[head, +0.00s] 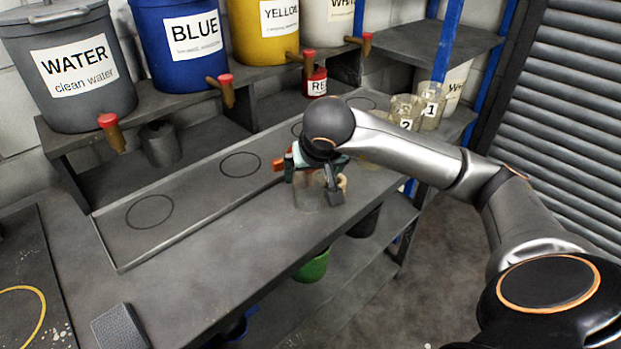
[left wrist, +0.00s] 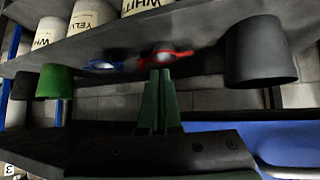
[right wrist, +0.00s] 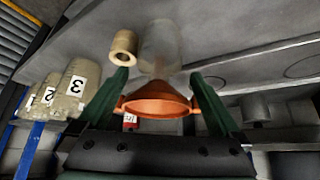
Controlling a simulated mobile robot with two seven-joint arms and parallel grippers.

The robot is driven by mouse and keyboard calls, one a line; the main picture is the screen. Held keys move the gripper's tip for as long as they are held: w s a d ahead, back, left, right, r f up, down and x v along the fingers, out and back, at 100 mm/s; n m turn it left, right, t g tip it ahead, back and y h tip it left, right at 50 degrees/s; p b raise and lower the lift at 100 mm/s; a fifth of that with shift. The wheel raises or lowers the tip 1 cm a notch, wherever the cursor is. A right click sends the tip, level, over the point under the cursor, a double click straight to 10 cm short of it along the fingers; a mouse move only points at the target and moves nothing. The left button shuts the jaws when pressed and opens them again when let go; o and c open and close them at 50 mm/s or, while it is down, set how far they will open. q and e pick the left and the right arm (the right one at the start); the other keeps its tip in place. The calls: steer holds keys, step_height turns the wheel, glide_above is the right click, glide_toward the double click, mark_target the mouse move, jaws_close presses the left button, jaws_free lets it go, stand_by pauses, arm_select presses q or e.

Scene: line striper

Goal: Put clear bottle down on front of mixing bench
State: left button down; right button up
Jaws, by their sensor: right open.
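The clear bottle (head: 308,194) stands upright on the front part of the mixing bench (head: 225,240). It also shows in the right wrist view (right wrist: 160,45). An orange funnel (right wrist: 157,98) shows between my right fingers, at the bottle's near end; whether it sits in the bottle's mouth I cannot tell. My right gripper (right wrist: 158,76) is open, with a green finger on each side of the bottle and a gap to it. In the head view the gripper partly covers the bottle. My left gripper (left wrist: 159,75) shows only in its wrist view, its fingers together below the bench.
A tan roll (right wrist: 122,45) stands close beside the bottle. Numbered jars (head: 430,105) stand at the bench's right end. Large paint buckets (head: 185,45) with taps line the rear shelf. Marked circles (head: 150,211) on the bench are empty.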

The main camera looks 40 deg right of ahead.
steer(key=v, duration=0.7)
steer(key=shift+r, duration=0.1)
stand_by(0.6)
